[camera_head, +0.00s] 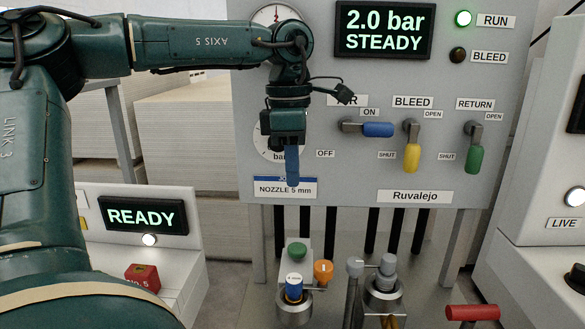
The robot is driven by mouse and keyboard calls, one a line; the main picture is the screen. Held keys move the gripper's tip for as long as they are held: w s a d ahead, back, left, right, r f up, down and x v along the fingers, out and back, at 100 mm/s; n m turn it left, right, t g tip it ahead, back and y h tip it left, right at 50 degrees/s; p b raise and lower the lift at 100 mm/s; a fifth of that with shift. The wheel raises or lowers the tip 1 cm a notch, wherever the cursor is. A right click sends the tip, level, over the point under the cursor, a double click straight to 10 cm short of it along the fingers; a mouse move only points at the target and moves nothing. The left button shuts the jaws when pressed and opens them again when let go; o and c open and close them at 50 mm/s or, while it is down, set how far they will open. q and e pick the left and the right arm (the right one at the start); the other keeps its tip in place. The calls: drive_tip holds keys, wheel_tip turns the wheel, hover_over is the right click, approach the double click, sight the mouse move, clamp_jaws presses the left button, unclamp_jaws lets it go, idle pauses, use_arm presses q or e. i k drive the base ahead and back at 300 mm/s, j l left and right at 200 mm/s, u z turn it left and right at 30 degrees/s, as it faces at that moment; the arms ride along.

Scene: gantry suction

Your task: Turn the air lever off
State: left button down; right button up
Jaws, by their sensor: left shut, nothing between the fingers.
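The air lever (378,130) has a blue handle and lies level, pointing right, on the grey panel (360,180). The ON label (369,112) is just above it, and the OFF label (325,153) is at its lower left. The air label above it is partly hidden by my wrist. My left gripper (292,182) points down in front of the panel, left of the lever and apart from it in the picture. Its blue fingers are shut and empty. The display (383,30) reads 2.0 bar STEADY. My right gripper is not in view.
The yellow bleed lever (412,157) and green return lever (475,158) hang down, by their SHUT labels. The RUN lamp (463,18) is lit green; the BLEED lamp (457,55) is dark. Below stand a blue-topped fitting (293,287), an orange knob (323,271) and a red handle (473,313).

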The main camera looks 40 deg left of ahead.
sight(383, 130)
drive_tip(key=k+l, duration=0.35)
drive_tip(key=l, duration=0.15)
drive_tip(key=k+l, duration=0.4)
drive_tip(key=l, duration=0.1)
